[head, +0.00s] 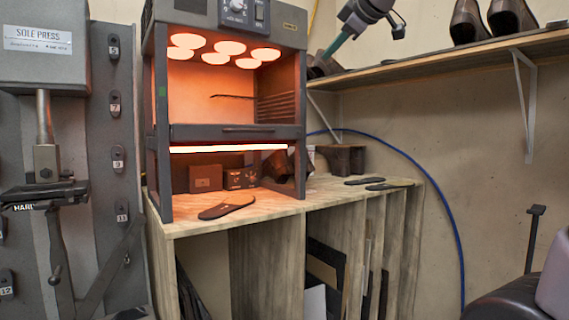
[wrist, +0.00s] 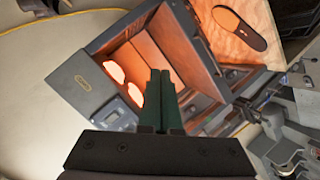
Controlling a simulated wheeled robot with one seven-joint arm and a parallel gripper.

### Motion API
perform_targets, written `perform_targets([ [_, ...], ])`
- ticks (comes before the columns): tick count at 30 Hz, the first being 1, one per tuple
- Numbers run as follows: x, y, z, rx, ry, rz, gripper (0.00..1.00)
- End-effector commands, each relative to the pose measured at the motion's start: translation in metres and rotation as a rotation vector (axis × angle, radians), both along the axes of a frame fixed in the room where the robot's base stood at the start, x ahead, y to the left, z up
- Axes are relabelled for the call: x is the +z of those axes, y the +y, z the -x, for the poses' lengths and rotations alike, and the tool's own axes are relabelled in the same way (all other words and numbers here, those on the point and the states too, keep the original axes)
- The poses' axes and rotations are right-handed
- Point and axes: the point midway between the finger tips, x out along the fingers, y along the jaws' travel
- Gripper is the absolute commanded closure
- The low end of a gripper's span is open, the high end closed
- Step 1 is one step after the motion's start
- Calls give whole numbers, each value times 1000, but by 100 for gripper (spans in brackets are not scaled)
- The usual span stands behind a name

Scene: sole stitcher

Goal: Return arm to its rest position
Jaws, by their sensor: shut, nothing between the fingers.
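My gripper (head: 328,54) is high up in the head view, in front of the wall and beside the upper right of the glowing heater. Its green fingers point down and to the left. In the wrist view the two green fingers (wrist: 159,75) are pressed together with nothing between them. The heater oven (head: 222,127) stands behind and below them in the wrist view, tilted in the picture. A dark sole (head: 227,207) lies on the wooden bench in front of the oven; it also shows in the wrist view (wrist: 240,29).
A wall shelf (head: 440,65) with dark shoes (head: 511,17) is right of my gripper. The sole press (head: 42,60) stands at the left. More soles (head: 388,185) lie on the bench (head: 276,203). A blue hose (head: 430,172) curves along the wall.

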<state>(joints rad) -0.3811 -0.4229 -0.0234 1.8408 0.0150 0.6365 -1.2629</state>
Motion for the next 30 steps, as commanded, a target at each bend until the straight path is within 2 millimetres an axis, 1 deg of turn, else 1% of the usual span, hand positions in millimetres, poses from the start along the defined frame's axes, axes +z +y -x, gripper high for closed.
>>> perform_targets([
  [1,-32,-23,12,-93,110,-92,100],
  [2,-51,-34,19,-151,179,-157,100],
  [3,-76,-48,30,-234,267,-241,100],
  [5,-114,-69,48,-364,392,-368,100],
  [6,-139,-81,61,-455,470,-453,100],
  [8,-174,-96,81,-590,573,-575,100],
  [9,-195,-105,94,-678,634,-651,100],
  [12,-240,-120,123,-870,750,-813,100],
  [15,-271,-129,144,-1010,822,-926,100],
  [18,-286,-133,155,-1086,857,-987,100],
  [20,-290,-134,158,-1105,867,-1003,100],
  [30,-290,-133,158,-1108,868,-1006,100],
])
